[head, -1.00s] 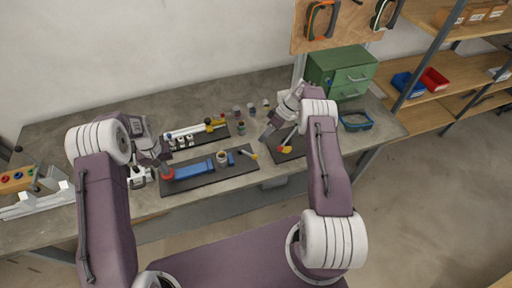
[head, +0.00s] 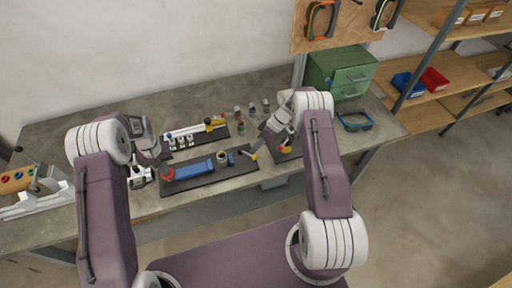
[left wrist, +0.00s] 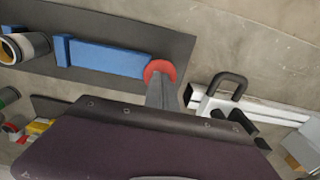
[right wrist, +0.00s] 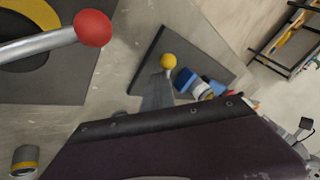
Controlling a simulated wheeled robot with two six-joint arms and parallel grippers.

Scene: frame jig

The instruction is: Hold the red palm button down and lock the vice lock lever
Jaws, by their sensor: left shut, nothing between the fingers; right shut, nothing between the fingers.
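The red palm button (head: 167,174) is at the left end of a blue vice (head: 195,169) on a dark mat. My left gripper (head: 163,164) is shut with its tips at the button; in the left wrist view its fingers (left wrist: 161,90) reach the red disc (left wrist: 160,69) and appear to touch it. The lever with a yellow knob (head: 254,157) is at the mat's right end. My right gripper (head: 259,148) is shut and empty just beside this knob. In the right wrist view the fingertips (right wrist: 158,88) cover the lever's shaft below the yellow knob (right wrist: 168,61); contact is unclear.
A second dark mat holds a red-knobbed lever (right wrist: 92,28) close to my right gripper. Behind are a rail fixture (head: 195,130) and several small jars. A green cabinet (head: 340,72) stands at the back right. A white clamp (head: 140,177) stands left of the button.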

